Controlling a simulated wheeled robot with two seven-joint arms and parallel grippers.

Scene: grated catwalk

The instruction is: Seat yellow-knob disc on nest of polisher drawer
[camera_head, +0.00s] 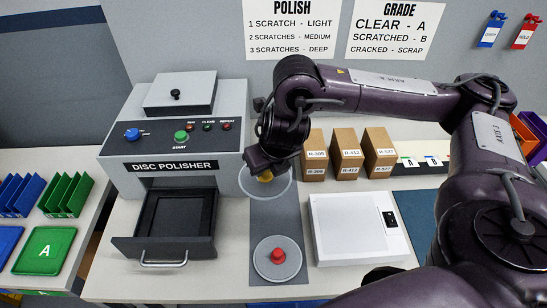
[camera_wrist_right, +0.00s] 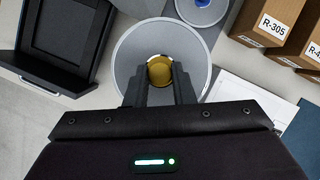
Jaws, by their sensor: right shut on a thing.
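The yellow-knob disc (camera_head: 284,187) is a clear-grey round plate over the dark grey strip, right of the polisher. It also shows in the right wrist view (camera_wrist_right: 130,58). My right gripper (camera_head: 264,174) is shut on its yellow knob (camera_wrist_right: 160,71). I cannot tell whether the disc touches the strip or hangs just above it. The disc polisher (camera_head: 210,150) stands at left, its drawer (camera_head: 126,244) pulled open. The drawer's dark square nest (camera_head: 175,218) looks empty; it also shows in the right wrist view (camera_wrist_right: 72,30). My left gripper is not in view.
A red-knob disc (camera_head: 291,267) lies on the strip in front. A blue-knob disc (camera_wrist_right: 208,14) lies behind the held one. Brown boxes (camera_head: 347,158) and a white flat device (camera_head: 350,235) stand to the right. A green A tray (camera_head: 35,262) lies far left.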

